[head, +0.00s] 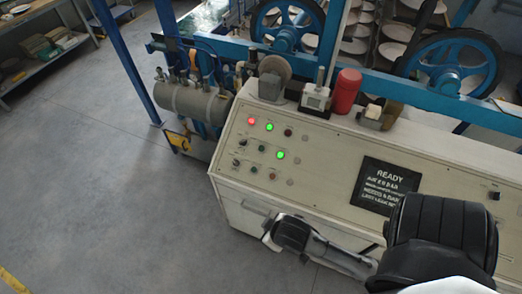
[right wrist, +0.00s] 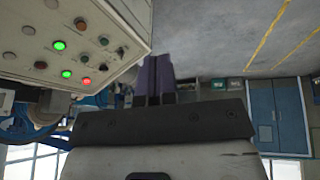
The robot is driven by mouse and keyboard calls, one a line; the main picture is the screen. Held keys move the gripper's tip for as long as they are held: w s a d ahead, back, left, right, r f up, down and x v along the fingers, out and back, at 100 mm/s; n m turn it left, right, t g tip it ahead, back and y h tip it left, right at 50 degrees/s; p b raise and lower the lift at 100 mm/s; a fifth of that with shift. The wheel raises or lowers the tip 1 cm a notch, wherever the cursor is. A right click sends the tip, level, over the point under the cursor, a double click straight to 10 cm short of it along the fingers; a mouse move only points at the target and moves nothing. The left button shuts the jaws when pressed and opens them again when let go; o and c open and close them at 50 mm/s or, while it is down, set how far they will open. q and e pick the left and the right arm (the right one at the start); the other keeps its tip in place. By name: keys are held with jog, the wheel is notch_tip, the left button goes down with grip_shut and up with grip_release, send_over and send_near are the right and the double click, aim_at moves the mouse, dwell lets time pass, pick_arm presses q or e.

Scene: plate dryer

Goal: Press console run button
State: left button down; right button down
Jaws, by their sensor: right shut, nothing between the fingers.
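The pale console (head: 330,165) stands across the middle of the head view. Its sloped panel carries rows of small buttons and lamps: a lit red lamp (head: 251,120), two lit green lamps (head: 269,127) (head: 281,155), and several unlit buttons including a green one (head: 254,169) and a red one (head: 272,176). Labels are too small to read, so I cannot tell which is the run button. My right gripper (right wrist: 155,78) is shut and empty in the right wrist view. The button panel (right wrist: 120,45) shows left of its fingertips, apparently apart from them. My left gripper is out of view.
Blue wheels (head: 447,66) and a grey tank (head: 192,100) lie behind. Open floor (head: 90,190) is at left.

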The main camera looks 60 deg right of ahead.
jog(key=w+d+f+m+t+h+b, duration=0.1)
jog(key=w+d+m+h+b, duration=0.3)
jog(key=w+d+m, duration=0.4)
jog(key=w+d+f+m+t+h+b, duration=0.2)
jog(key=w+d+f+m+h+b, duration=0.2)
jog(key=w+d+m, duration=0.4)
jog(key=w+d+h, duration=0.1)
jog(key=w+d, duration=0.2)
jog(key=d, duration=0.3)
jog(key=w+d+h+b, duration=0.1)
jog(key=w+d, duration=0.3)
jog(key=d, duration=0.3)
jog(key=shift+d, duration=0.3)
jog(key=b, duration=0.5)
send_over(261, 148)
jog(key=s+a, duration=0.1)
jog(key=a, duration=0.2)
notch_tip(261, 148, down, 6)
jog(key=shift+a+r, duration=0.1)
jog(key=shift+r, duration=0.05)
jog(key=shift+d+f+b, duration=0.35)
jog(key=shift+f+b, duration=0.2)
jog(key=shift+f, duration=0.05)
jog(key=shift+d+f+b, duration=0.3)
jog(key=shift+b, duration=0.05)
